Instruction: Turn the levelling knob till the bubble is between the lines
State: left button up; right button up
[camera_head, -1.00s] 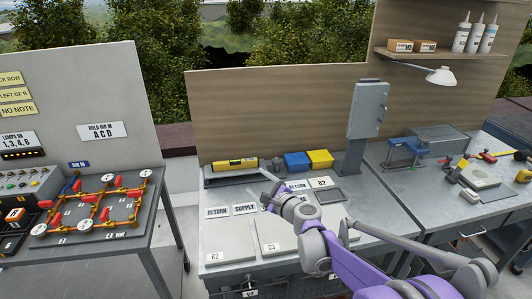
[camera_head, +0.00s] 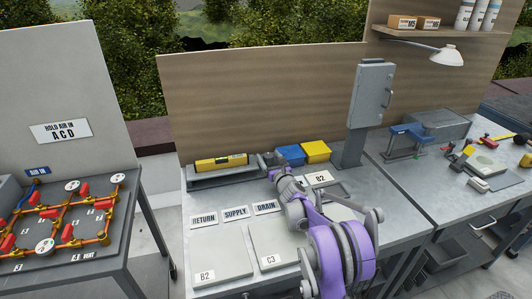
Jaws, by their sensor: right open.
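A yellow spirit level (camera_head: 221,162) lies on a grey levelling plate (camera_head: 212,176) at the back of the middle bench. Its bubble and lines are too small to read. A dark grey knob-like part (camera_head: 265,159) stands at the right end of the level. My right gripper (camera_head: 275,169) is open, close in front of and just right of that part. I cannot tell whether they touch. My right arm hides some of the bench behind it. My left gripper is not in view.
Blue (camera_head: 291,152) and yellow (camera_head: 316,151) bins stand just behind my right gripper. A grey upright box on a post (camera_head: 370,100) is to the right. Labelled plates (camera_head: 217,264) lie at the front. A pipe board (camera_head: 70,220) is at left.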

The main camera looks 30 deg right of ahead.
jog(key=shift+w+d, duration=0.15)
jog(key=shift+w, duration=0.7)
jog(key=shift+w+d, duration=0.1)
jog(key=shift+w, duration=0.7)
grip_shut()
jog(key=shift+n+y+b, duration=0.4)
jog(key=shift+y+b, duration=0.2)
jog(key=shift+b, duration=0.1)
jog(key=shift+a+n+y+b, duration=0.2)
jog(key=shift+n+y+b, duration=0.15)
jog(key=shift+y, duration=0.15)
grip_release()
